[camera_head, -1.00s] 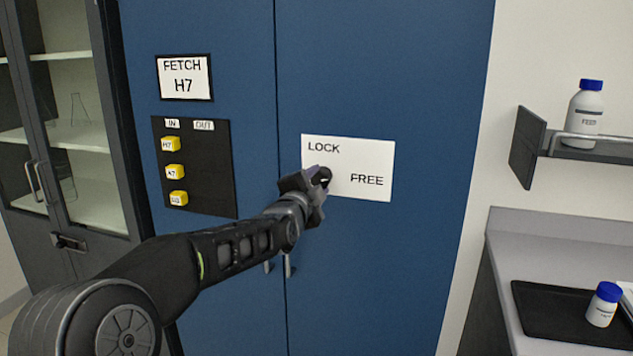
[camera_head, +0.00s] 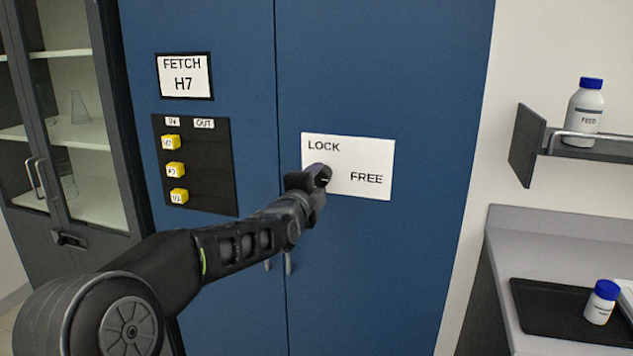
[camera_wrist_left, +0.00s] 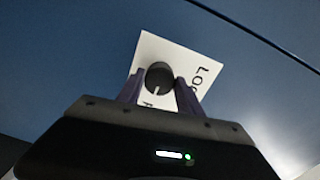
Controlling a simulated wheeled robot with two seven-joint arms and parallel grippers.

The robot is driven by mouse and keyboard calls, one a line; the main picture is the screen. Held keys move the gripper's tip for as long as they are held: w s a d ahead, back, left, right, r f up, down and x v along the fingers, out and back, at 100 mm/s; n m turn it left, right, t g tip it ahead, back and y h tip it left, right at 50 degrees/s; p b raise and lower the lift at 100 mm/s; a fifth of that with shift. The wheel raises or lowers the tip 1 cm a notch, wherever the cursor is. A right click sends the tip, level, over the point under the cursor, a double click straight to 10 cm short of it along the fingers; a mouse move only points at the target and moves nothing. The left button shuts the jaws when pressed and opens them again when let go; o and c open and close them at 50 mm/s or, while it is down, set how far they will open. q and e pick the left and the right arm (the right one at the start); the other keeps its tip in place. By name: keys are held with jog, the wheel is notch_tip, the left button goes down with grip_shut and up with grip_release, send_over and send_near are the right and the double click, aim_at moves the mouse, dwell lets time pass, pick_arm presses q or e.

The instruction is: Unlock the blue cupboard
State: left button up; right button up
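The blue cupboard (camera_head: 385,70) fills the middle of the head view, its doors shut. A white plate (camera_head: 347,148) on its right door reads LOCK at upper left and FREE at lower right. A round dark knob (camera_head: 322,174) sits on this plate, partly hidden by my gripper. In the left wrist view the knob (camera_wrist_left: 159,76) stands between my two purple fingers, which appear to touch its sides. Its white mark points toward the FREE side. My left gripper (camera_head: 310,181) is shut on the knob. My right gripper is out of view.
A FETCH H7 sign (camera_head: 184,77) and a black panel (camera_head: 215,165) with yellow blocks are on the left door. A glass-fronted cabinet (camera_head: 65,150) stands left. At right are a shelf with a FEED bottle (camera_head: 584,108) and a counter with a black tray (camera_head: 545,312).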

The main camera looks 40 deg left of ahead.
pick_arm(q)
jog(key=o, duration=0.4)
jog(key=b+v, duration=0.1)
jog(key=v, duration=0.6)
jog(key=shift+s+d+b, duration=0.15)
jog(key=shift+s+b, duration=0.25)
jog(key=shift+n, duration=0.3)
